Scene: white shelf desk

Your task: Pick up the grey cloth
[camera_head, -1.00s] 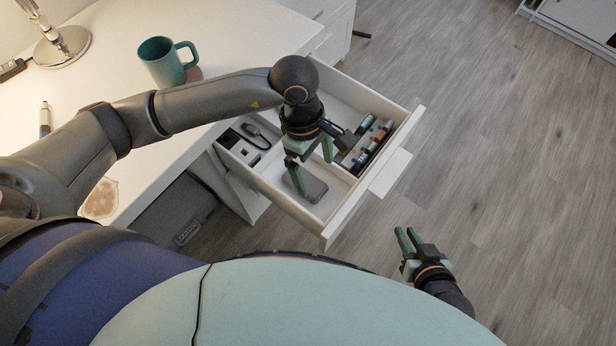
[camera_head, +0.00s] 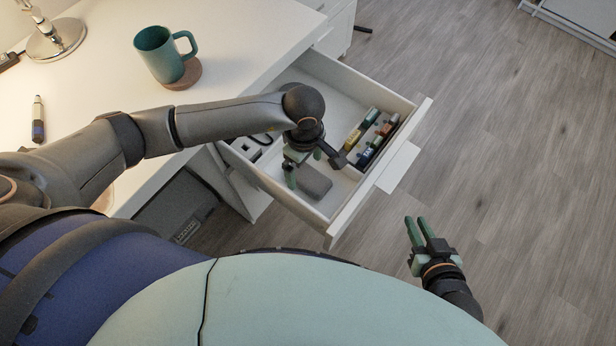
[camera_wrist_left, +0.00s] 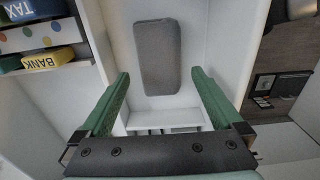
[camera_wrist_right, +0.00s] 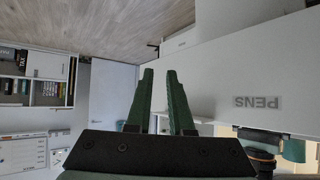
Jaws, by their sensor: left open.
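The grey cloth (camera_head: 314,181) is a folded, rounded block lying in a compartment of the open white drawer (camera_head: 340,228). It also shows whole in the left wrist view (camera_wrist_left: 157,57). My left gripper (camera_head: 304,170) is over the drawer, just beside and above the cloth. Its green fingers (camera_wrist_left: 160,92) are spread and empty, with the cloth lying beyond their tips in the left wrist view. My right gripper (camera_head: 419,231) is outside the drawer, over the floor at the lower right. Its fingers (camera_wrist_right: 160,75) are apart with nothing between them.
Small labelled boxes (camera_head: 366,133) stand in the drawer compartment to the right. A dark item (camera_head: 255,146) lies in the left compartment. A teal mug (camera_head: 165,54) stands on a coaster (camera_head: 187,77) on the white desk (camera_head: 110,60). The floor to the right is clear.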

